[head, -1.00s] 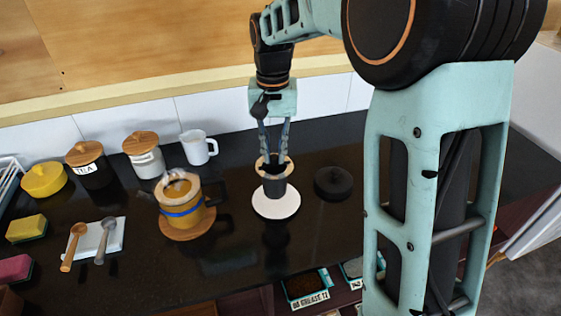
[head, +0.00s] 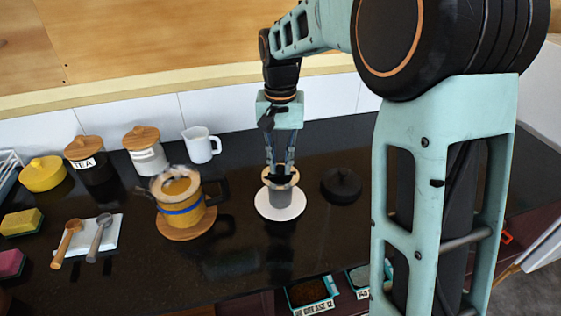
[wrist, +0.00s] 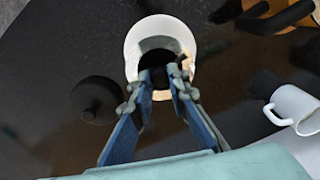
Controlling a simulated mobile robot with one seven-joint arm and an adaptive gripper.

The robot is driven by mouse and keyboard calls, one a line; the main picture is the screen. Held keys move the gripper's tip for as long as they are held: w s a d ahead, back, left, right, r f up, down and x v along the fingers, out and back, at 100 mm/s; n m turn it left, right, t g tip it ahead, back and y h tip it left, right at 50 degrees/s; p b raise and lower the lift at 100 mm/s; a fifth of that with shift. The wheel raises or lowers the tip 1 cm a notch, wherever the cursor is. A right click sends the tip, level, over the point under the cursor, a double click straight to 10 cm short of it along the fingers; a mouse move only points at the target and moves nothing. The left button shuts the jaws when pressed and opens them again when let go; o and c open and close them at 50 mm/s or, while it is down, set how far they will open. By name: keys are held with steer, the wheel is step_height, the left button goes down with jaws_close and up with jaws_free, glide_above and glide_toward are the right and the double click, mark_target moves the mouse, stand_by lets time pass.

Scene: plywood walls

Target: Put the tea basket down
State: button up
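The tea basket (head: 281,197) is a small dark grey cup with a wooden rim. It is upright at the white saucer (head: 263,207), over its middle, and seems to touch it. My gripper (head: 281,171) points down from above, with its fingertips at the basket's rim, and looks shut on it. In the wrist view the basket's dark opening (wrist: 157,58) shows between the fingertips, inside the white ring of the saucer (wrist: 160,27). The fingers hide part of the rim. Whether the basket's full weight is on the saucer I cannot tell.
A black lid (head: 341,185) lies right of the saucer. A glass teapot (head: 181,208) with a blue band stands left on a wooden coaster. The dark counter in front is clear.

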steer(key=o, duration=0.4)
step_height(320, 180, up, 12)
steer(key=shift+r+p, duration=0.2)
steer(key=shift+p, duration=0.25)
